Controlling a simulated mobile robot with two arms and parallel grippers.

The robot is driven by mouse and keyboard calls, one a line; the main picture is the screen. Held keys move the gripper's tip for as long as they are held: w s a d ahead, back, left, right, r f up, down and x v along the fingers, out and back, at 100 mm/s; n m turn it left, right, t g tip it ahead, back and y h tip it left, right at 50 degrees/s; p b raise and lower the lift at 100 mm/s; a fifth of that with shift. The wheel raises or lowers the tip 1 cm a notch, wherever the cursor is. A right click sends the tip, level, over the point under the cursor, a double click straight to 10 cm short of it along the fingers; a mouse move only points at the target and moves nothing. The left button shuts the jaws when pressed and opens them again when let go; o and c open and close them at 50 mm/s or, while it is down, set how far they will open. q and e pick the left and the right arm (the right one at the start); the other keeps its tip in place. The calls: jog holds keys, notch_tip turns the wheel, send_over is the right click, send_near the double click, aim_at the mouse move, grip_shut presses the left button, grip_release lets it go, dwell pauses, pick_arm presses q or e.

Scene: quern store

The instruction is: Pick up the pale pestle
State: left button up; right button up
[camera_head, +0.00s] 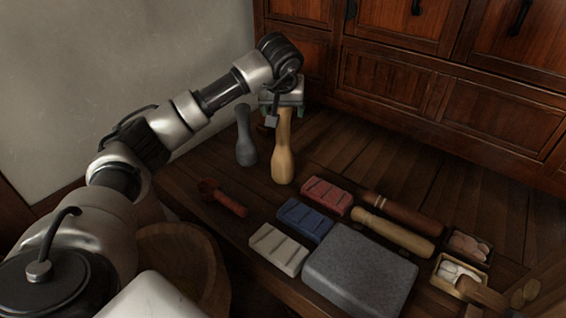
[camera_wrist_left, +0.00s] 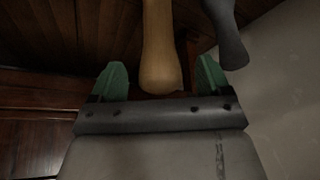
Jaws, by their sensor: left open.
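The pale pestle (camera_head: 282,155) is a light wooden club standing upright on the dark plank surface, wide at its foot and narrower above. My left gripper (camera_head: 284,108) is at its top end, coming from above. In the left wrist view the pale pestle (camera_wrist_left: 160,48) reaches in between the two green fingers of my left gripper (camera_wrist_left: 160,72). The fingers are open, with a visible gap on each side of the wood. My right gripper is not in view.
A grey pestle (camera_head: 245,140) stands close left of the pale one. A red scoop (camera_head: 224,199), red, blue and white ridged blocks, a grey stone slab (camera_head: 360,268), two rolling pins and small boxes lie to the front and right. A wooden cabinet (camera_head: 400,75) stands behind.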

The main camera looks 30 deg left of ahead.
pick_arm(q)
jog(key=x, duration=0.3)
jog(key=shift+b, duration=0.4)
jog(key=c, duration=1.1)
jog(key=shift+r, duration=0.15)
jog(key=shift+c, duration=0.4)
